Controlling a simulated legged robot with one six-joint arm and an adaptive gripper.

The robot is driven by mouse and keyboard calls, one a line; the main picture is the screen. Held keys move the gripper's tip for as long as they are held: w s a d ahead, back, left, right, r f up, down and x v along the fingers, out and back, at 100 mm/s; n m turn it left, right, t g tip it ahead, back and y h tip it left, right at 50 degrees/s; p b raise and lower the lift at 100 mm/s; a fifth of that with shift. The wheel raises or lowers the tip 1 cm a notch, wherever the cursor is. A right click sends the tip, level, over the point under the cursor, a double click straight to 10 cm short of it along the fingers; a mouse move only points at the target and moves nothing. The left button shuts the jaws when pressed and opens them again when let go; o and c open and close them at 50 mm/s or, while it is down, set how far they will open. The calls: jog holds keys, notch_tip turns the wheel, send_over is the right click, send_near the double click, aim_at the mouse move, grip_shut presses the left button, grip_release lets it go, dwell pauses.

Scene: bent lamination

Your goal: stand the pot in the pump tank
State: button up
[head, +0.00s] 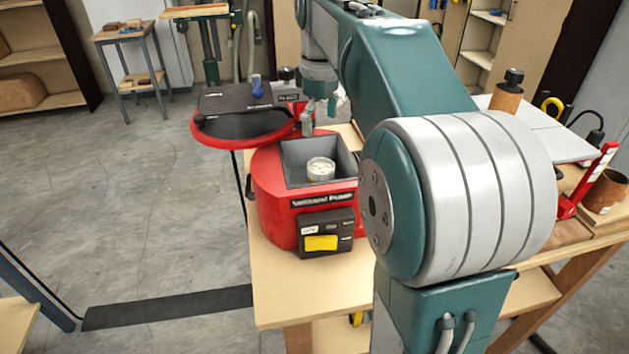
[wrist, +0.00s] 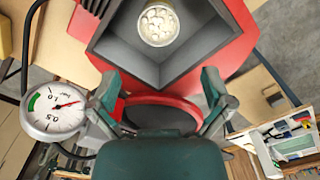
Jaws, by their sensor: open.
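The pot (head: 320,169) is a small clear round cup with pale contents. It is upright inside the square grey tank (head: 297,153) of the red vacuum pump (head: 275,205). In the wrist view the pot (wrist: 158,25) shows at the top, between the dark walls of the tank (wrist: 140,66), apart from my fingers. My gripper (wrist: 160,90) is open and empty, with its two fingers spread at the near side of the tank. In the head view my gripper (head: 321,112) is above the tank's back edge, partly hidden by my arm.
A round red lid (head: 235,140) with a dark underside is raised at the tank's left. A pressure gauge (wrist: 54,108) is at the left in the wrist view. A red upright tool (head: 592,180) and a brown cup (head: 606,190) stand at the right. The bench front (head: 300,285) is clear.

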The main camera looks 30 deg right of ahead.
jog(key=shift+s+a, duration=0.25)
jog(key=shift+a, duration=0.05)
jog(key=s+a+f+m+t, duration=0.2)
jog(key=s+a+f, duration=0.3)
jog(key=s, duration=0.4)
jog(key=s+a+f+m+t, duration=0.3)
jog(key=s+a+f, duration=0.3)
jog(key=s, duration=0.3)
jog(key=shift+s+a+m+t, duration=0.3)
jog(key=shift+s+a+m, duration=0.1)
jog(key=shift+a, duration=0.1)
